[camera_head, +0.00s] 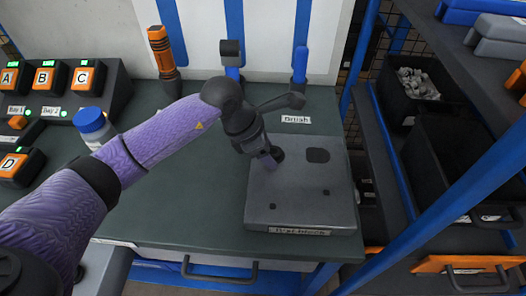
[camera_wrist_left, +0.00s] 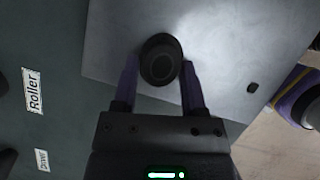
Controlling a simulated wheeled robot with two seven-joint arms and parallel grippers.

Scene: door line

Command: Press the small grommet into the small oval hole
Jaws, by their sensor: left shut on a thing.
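My left gripper (camera_head: 270,160) reaches in from the left and points down at the upper left part of a grey panel block (camera_head: 300,212). It is shut on a dark round grommet (camera_wrist_left: 160,60), which shows between the two purple fingers in the left wrist view. The grommet is over or against the panel (camera_wrist_left: 215,45); I cannot tell whether it touches. A larger dark rounded opening (camera_head: 317,155) is right of the gripper. Small dark holes show lower on the panel, one at right (camera_head: 326,192) and one at left (camera_head: 272,206). Whatever lies under the grommet is hidden.
The panel block lies on a dark green bench (camera_head: 205,205). A blue-capped bottle (camera_head: 92,126) and lettered button boxes (camera_head: 47,78) are at left. An orange-black tool (camera_head: 163,52) stands at the back. A shelf with black bins (camera_head: 412,88) is at right.

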